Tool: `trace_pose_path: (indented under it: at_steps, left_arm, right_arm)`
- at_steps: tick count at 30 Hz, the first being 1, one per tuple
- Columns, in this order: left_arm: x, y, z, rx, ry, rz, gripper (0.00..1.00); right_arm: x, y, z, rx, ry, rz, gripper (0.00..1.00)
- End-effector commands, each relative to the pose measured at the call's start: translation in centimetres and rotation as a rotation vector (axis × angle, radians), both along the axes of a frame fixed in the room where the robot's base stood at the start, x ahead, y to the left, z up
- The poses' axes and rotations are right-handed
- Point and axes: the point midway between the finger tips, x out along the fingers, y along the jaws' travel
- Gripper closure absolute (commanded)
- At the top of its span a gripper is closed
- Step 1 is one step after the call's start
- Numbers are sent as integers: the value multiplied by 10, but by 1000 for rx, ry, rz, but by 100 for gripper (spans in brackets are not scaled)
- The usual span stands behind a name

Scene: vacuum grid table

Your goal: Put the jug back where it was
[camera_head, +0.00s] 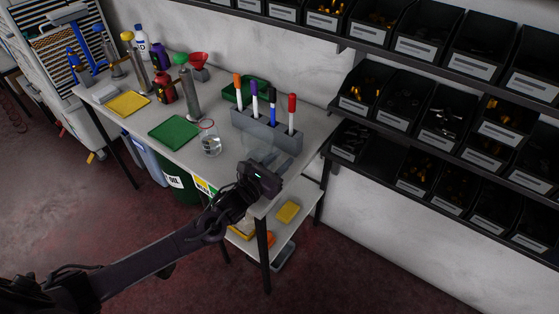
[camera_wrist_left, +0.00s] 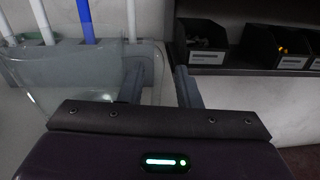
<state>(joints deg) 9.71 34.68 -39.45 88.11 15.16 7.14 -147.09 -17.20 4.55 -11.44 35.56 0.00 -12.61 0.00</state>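A clear, see-through jug (camera_head: 257,147) stands at the right end of the grey-white table, in front of the grey pen holder. In the left wrist view the jug (camera_wrist_left: 75,85) fills the left side, its glass edge reaching between my fingers. My left gripper (camera_head: 270,168) is at the jug's near right side. In the wrist view its two fingers (camera_wrist_left: 160,88) are apart, with a gap beside the right one; I see no firm grip on the glass. Whether the fingers touch it is unclear. My right gripper is not in view.
The pen holder (camera_head: 268,133) carries several markers behind the jug. A small glass beaker (camera_head: 210,140) stands left of it, near a green mat (camera_head: 174,132). Shelves of black bins (camera_head: 445,118) line the wall at right. A lower shelf holds a yellow item (camera_head: 288,212).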

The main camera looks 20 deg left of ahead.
Motion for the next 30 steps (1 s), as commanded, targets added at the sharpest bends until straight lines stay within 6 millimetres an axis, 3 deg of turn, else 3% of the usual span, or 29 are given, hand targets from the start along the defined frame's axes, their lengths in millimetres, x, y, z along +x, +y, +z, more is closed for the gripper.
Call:
trace_pose_path:
  at_steps: [8, 21, 30]
  left_arm:
    - [-8, 4, 1, 2, 2, 0, 70]
    - [-90, 38, 1, 3, 3, -2, 70]
    - [-111, 47, 3, 0, 0, -1, 70]
  right_arm:
    - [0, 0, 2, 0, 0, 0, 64]
    - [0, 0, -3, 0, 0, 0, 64]
    - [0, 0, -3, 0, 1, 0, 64]
